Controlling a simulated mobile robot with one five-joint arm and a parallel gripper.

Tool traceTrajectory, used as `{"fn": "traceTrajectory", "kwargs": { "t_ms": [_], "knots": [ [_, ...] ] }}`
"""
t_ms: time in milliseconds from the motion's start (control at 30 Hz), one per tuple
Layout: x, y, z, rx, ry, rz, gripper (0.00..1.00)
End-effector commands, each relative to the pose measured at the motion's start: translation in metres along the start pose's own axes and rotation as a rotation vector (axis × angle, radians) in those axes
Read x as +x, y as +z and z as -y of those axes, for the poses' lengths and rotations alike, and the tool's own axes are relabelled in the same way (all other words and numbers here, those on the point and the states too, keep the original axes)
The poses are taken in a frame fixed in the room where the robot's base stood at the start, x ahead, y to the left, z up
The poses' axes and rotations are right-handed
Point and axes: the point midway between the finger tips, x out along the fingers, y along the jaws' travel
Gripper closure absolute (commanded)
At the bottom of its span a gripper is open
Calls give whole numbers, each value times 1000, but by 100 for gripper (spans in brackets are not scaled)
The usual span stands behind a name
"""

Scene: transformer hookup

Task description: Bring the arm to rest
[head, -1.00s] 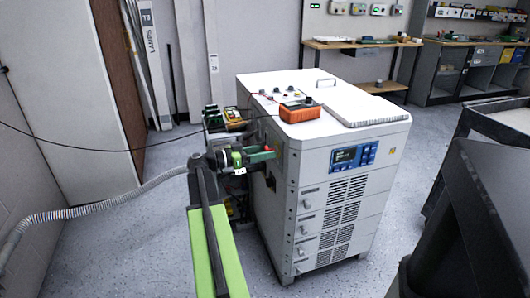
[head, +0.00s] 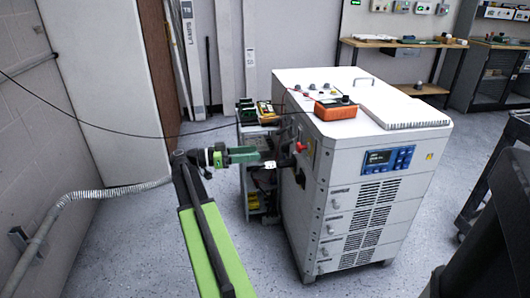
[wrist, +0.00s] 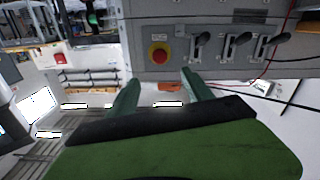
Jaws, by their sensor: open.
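My arm reaches forward from the bottom of the head view, with a green link and a dark joint. My gripper (head: 283,164) is beside the left side of the white transformer cabinet (head: 345,155). In the wrist view my gripper (wrist: 160,85) shows two green fingers spread apart with nothing between them. A red emergency button (wrist: 159,54) on a yellow plate and several dark lever switches (wrist: 240,42) are on the grey panel ahead of the fingers. The red button also shows in the head view (head: 299,147).
An orange meter (head: 335,110) sits on the cabinet top with thin leads. A small cart (head: 250,190) stands left of the cabinet. A grey hose (head: 100,193) runs along the left wall. Workbenches (head: 405,44) stand at the back. Floor left of my arm is clear.

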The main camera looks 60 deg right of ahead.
Motion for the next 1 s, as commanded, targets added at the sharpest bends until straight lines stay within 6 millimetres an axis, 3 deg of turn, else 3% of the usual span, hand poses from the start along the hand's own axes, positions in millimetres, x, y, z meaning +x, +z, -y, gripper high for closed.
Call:
{"fn": "traceTrajectory", "kwargs": {
  "t_ms": [567,633,733,800,867,1000],
  "knots": [
    [-5,0,0,0,0,0,41],
    [-16,0,1,0,-17,-3,41],
    [-66,-1,4,0,-92,-18,41],
    [-120,6,-5,-6,-182,-19,41],
    [-166,27,-18,-38,-280,39,41],
    [-258,99,-53,-279,-525,222,41]
  ]
}}
